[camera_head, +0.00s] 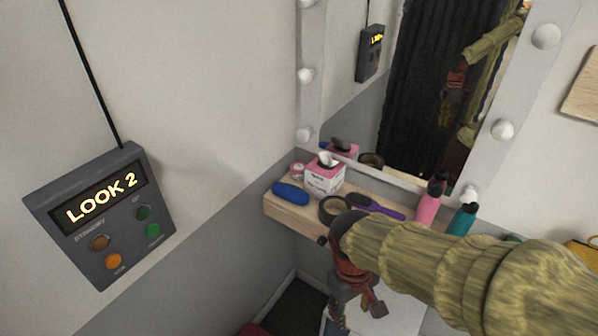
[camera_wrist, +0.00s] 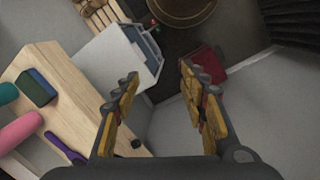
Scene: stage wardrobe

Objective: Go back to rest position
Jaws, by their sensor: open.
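My gripper (camera_head: 354,300) hangs at the end of my arm in front of the wooden shelf (camera_head: 284,210), pointing down. In the wrist view my gripper (camera_wrist: 160,85) has its two fingers spread apart with nothing between them. Below the fingers the floor and a white surface (camera_wrist: 112,62) show. My arm crosses the lower right of the head view and hides part of the shelf.
The shelf holds a blue case (camera_head: 290,193), a tissue box (camera_head: 325,176), a purple brush (camera_head: 375,208), a pink bottle (camera_head: 428,207) and a teal bottle (camera_head: 461,220). A mirror (camera_head: 420,90) stands behind. A "LOOK 2" panel (camera_head: 100,214) is on the left wall.

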